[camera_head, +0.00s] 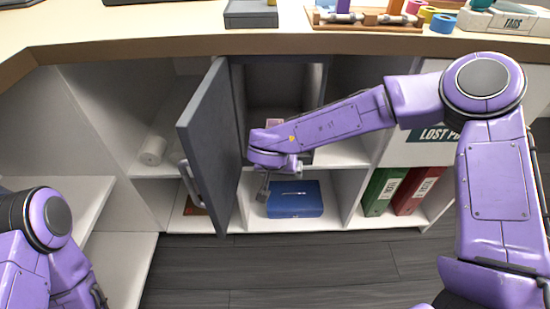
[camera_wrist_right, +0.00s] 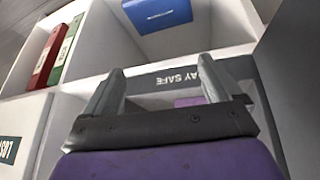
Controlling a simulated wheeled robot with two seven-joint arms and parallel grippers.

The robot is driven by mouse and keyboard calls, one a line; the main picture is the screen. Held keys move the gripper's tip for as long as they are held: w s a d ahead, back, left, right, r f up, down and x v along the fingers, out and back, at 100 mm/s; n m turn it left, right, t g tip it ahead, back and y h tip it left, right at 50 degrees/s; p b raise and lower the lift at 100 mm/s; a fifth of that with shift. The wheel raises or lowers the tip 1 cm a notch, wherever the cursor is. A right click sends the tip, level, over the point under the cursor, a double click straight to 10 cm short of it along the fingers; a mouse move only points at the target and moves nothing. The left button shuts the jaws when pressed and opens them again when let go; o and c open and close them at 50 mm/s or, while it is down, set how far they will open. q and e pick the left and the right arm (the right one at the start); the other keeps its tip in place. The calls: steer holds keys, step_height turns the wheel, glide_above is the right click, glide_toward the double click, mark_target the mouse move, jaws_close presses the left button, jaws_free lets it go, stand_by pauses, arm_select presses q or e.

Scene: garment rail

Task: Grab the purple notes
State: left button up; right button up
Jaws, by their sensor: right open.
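A small purple patch (camera_wrist_right: 187,101), likely the purple notes, shows in the right wrist view inside the compartment beyond my right gripper (camera_wrist_right: 161,66), between its fingers and mostly hidden by the gripper body. In the head view a pinkish-purple bit (camera_head: 273,121) shows in the open grey compartment (camera_head: 283,85), just above my right wrist. My right gripper is open with nothing between its fingertips. In the head view it hangs in front of the cabinet, by the blue box. My left arm is at the lower left; its gripper is out of view.
The grey door (camera_head: 212,140) stands open left of my right gripper. A blue box (camera_head: 294,199) lies on the shelf below; it also shows in the right wrist view (camera_wrist_right: 157,12). Green (camera_head: 381,190) and red (camera_head: 417,190) binders stand right. A counter (camera_head: 200,44) overhangs.

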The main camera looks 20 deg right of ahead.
steer(key=shift+n+y, duration=0.5)
steer(key=shift+y, duration=0.3)
steer(key=w+r, duration=0.1)
steer(key=w, duration=0.2)
steer(key=w+r+b, duration=0.1)
steer(key=w, duration=0.2)
steer(key=w+r+b, duration=0.1)
steer(key=w+r, duration=0.1)
steer(key=w, duration=0.1)
steer(key=shift+d, duration=0.35)
steer(key=w, duration=0.1)
steer(key=w+d, duration=0.1)
steer(key=w, duration=0.2)
steer(key=shift+d+b, duration=0.25)
steer(key=shift+b, duration=0.15)
steer(key=b+x, duration=0.1)
steer(key=x, duration=0.2)
steer(key=shift+s, duration=0.1)
arm_select(q)
step_height(320, 180, down, 6)
steer(key=shift+r, duration=0.15)
arm_select(e)
steer(key=c, duration=1.2)
